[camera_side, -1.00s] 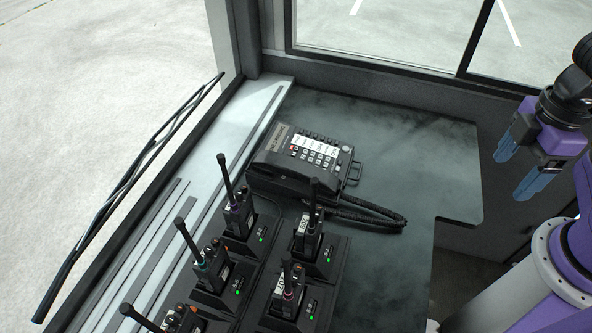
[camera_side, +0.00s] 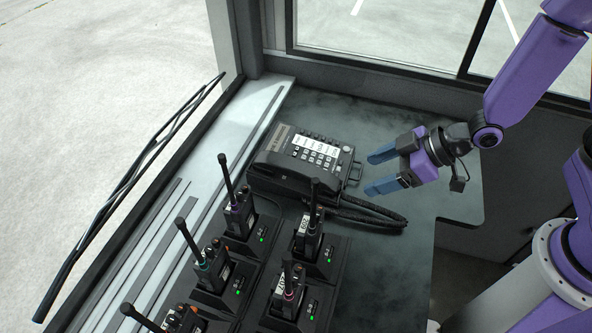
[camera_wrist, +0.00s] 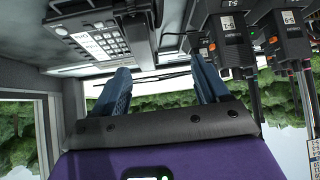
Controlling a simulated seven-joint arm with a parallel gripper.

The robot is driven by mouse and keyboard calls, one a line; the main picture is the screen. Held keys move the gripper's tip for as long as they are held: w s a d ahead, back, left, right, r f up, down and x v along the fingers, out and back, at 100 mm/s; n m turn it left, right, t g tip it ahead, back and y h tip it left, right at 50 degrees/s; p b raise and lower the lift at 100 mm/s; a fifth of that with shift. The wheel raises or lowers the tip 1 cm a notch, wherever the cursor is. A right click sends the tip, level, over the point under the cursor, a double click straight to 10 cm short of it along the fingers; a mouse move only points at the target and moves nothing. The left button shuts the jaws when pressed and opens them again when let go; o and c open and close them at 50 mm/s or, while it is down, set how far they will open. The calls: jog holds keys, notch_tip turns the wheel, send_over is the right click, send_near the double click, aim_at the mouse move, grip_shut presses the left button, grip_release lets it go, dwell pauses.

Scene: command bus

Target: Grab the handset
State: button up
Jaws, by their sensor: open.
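The black handset (camera_side: 279,183) lies in its cradle along the near side of a black desk phone (camera_side: 318,150) with white keys. A coiled cord (camera_side: 370,211) runs from the phone to the right across the desk. My gripper (camera_side: 375,172) is open and empty, above the desk just right of the phone, with its blue fingers pointing left toward it. In the wrist view my gripper (camera_wrist: 160,82) shows both fingers apart with nothing between them. The phone's keypad (camera_wrist: 92,40) is at the upper left there, and a dark part, perhaps the handset, shows beside it.
Several radios with antennas stand in chargers, such as this one (camera_side: 308,238), in front of the phone. A window ledge (camera_side: 225,150) is to the left and a window wall (camera_side: 380,75) behind. The desk (camera_side: 425,130) is clear behind the gripper.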

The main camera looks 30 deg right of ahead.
jog(key=shift+w+d+f+m+t+y, duration=0.1)
jog(key=shift+w+f+m+t+y, duration=0.25)
jog(key=shift+w+t, duration=0.4)
jog(key=shift+w+f+m+t+y, duration=0.15)
jog(key=shift+w+t+y, duration=0.35)
jog(key=shift+w, duration=0.3)
jog(key=shift+w+d+f+m+t+y, duration=0.1)
jog(key=shift+w+f+t+y, duration=0.2)
jog(key=shift+w+t, duration=0.45)
send_near(295, 166)
jog(key=x, duration=0.5)
jog(key=shift+w+d+r, duration=0.2)
jog(key=shift+w+r, duration=0.05)
jog(key=shift+s+f+x, duration=0.1)
jog(key=shift+f+x, duration=0.05)
jog(key=shift+x, duration=1.35)
jog(key=shift+s+f+x, duration=0.1)
jog(key=shift+f+x, duration=0.05)
jog(key=shift+x, duration=1.3)
jog(key=shift+a, duration=0.1)
jog(key=c, duration=1.2)
